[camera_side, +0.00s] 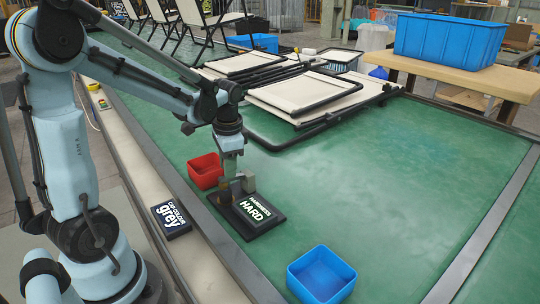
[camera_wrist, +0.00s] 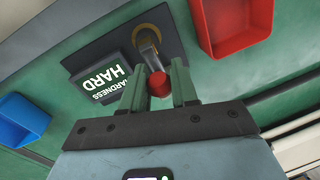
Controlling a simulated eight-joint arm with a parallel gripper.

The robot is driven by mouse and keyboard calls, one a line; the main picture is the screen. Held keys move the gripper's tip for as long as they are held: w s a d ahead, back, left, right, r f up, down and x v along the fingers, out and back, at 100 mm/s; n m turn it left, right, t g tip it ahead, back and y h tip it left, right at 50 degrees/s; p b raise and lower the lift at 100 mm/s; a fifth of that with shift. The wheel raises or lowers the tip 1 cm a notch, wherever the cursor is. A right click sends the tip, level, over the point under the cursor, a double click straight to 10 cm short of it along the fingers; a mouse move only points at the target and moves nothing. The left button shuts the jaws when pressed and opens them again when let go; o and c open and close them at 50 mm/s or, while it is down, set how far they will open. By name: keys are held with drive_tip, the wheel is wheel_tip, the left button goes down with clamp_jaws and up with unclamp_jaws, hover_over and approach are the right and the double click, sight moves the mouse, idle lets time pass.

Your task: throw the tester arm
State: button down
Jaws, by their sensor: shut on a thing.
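The tester (camera_side: 262,222) is a dark plate on the green bench, with a panel reading "HARDNESS HARD" in the side view. In the wrist view its panel (camera_wrist: 104,76) shows upside down beside the tester arm (camera_wrist: 148,47), a short grey lever rising from a brass-coloured ring. A red knob (camera_wrist: 159,85) is at the lever's near end. My gripper (camera_side: 231,172) points down over the back of the tester. In the wrist view my gripper (camera_wrist: 159,76) has its two green fingers on either side of the red knob, shut on it.
A red bin (camera_side: 205,171) stands just behind the tester and a blue bin (camera_side: 321,274) in front to the right. A sign reading "CAP COLOUR grey" (camera_side: 171,217) lies left, on the bench edge. Folded loungers (camera_side: 310,92) lie farther back. The bench's right side is clear.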

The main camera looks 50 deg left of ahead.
sight(241, 174)
drive_tip(key=w+g, duration=0.1)
drive_tip(key=w+r+g, duration=0.1)
drive_tip(key=g, duration=0.1)
drive_tip(key=shift+w+a+r+g, duration=0.1)
drive_tip(key=shift+w+r+g, duration=0.1)
drive_tip(key=shift+w+g, duration=0.35)
drive_tip(key=shift+w+r+g, duration=0.15)
drive_tip(key=shift+w+g, duration=0.05)
drive_tip(key=shift+g, duration=0.65)
drive_tip(key=c, duration=0.9)
unclamp_jaws()
drive_tip(key=shift+r, duration=0.1)
drive_tip(key=shift+v, duration=3.65)
